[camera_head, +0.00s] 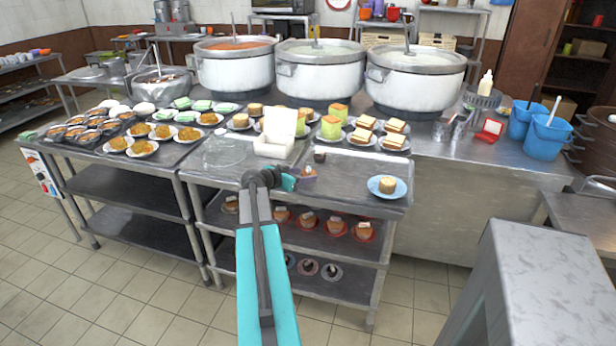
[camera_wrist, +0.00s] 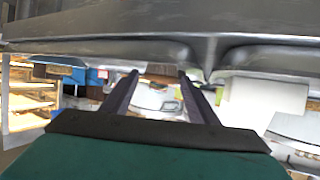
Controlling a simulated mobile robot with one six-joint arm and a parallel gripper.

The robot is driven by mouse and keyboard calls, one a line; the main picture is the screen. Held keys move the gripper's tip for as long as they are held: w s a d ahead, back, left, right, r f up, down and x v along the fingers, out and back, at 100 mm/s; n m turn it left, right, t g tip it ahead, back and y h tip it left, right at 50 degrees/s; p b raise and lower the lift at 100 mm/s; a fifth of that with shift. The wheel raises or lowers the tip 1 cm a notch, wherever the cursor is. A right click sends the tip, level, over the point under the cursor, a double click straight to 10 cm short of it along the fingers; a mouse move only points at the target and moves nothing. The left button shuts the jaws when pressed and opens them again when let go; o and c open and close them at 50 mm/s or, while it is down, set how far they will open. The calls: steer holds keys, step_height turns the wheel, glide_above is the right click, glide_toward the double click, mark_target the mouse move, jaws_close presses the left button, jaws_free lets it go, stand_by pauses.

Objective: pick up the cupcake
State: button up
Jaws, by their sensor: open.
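No single thing is clearly marked as the cupcake. A small round pale-brown cake (camera_head: 387,185) sits on a blue plate (camera_head: 400,190) at the right front of the steel table. More brown cakes (camera_head: 308,220) stand on red plates on the shelf below. A small orange-brown item (camera_head: 308,172) shows beside my gripper (camera_head: 288,180), above the table's front edge; I cannot tell what it is. In the wrist view my gripper (camera_wrist: 156,76) has two dark fingers spread apart. A blurred brown patch (camera_wrist: 160,70) shows between their tips, and I cannot tell whether anything is between them.
A white open box (camera_head: 274,146) and a small dark cube (camera_head: 319,155) stand on the table behind my gripper. Plated cakes and bowls cover the table's left and back, before three large stockpots (camera_head: 320,75). Bare steel (camera_head: 345,185) lies left of the blue plate.

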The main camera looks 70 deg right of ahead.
mark_target(308, 169)
steer(key=shift+p+x, duration=0.6)
steer(key=shift+x, duration=1.55)
steer(key=shift+a+f, duration=0.1)
steer(key=c, duration=0.8)
steer(key=shift+o, duration=0.2)
steer(key=shift+r+b, duration=0.55)
steer(key=shift+r, duration=1)
steer(key=shift+a+r, duration=0.25)
steer(key=shift+a, duration=0.05)
steer(key=a+r+b, duration=0.1)
steer(key=a+b, duration=0.2)
steer(key=a, duration=1.2)
steer(key=shift+a+r, duration=0.2)
steer(key=shift+r, duration=0.05)
